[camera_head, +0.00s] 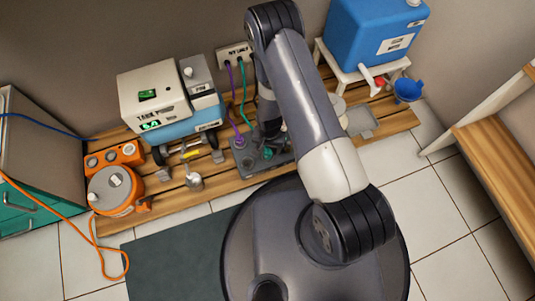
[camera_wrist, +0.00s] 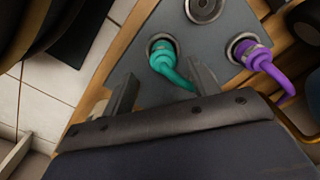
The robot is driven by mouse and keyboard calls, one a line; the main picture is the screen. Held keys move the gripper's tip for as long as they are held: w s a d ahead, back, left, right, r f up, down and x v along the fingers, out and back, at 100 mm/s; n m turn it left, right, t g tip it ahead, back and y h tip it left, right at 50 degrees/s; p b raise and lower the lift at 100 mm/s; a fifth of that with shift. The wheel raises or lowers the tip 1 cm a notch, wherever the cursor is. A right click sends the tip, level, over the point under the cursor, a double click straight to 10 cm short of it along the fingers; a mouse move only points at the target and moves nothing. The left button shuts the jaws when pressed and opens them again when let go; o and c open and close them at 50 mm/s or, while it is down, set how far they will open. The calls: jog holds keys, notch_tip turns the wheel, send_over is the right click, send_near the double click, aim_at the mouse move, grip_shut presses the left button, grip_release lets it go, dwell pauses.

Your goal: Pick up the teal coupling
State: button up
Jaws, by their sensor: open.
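The teal coupling (camera_wrist: 164,62) sits in a round socket of the grey plate (camera_wrist: 140,85) in the wrist view, and its teal hose bends down toward the right finger. In the head view the teal coupling (camera_head: 267,153) is a small spot beside my gripper (camera_head: 270,132), which is dark and partly hidden by my arm. In the wrist view my gripper (camera_wrist: 162,72) is open and empty. Its two fingertips point at the plate, one on each side of the teal coupling in the picture. I cannot tell how far above it they are.
A purple coupling (camera_wrist: 250,52) sits in a socket right of the teal one, and an empty metal ring (camera_wrist: 204,7) lies beyond. The plate rests on a wooden slatted platform (camera_head: 222,192). A white and blue machine (camera_head: 165,100) stands left, a blue tank (camera_head: 375,35) right.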

aim_at(268, 151)
jog(key=f+b, duration=0.2)
jog(key=f, duration=0.1)
jog(key=f+b, duration=0.1)
jog(key=f, duration=0.1)
jog(key=shift+a+f, duration=0.15)
jog(key=shift+a, duration=0.1)
jog(key=shift+c, duration=0.5)
jog(key=c, duration=1)
notch_tip(268, 151, up, 10)
jog(key=p, duration=0.4)
jog(key=shift+p, duration=0.5)
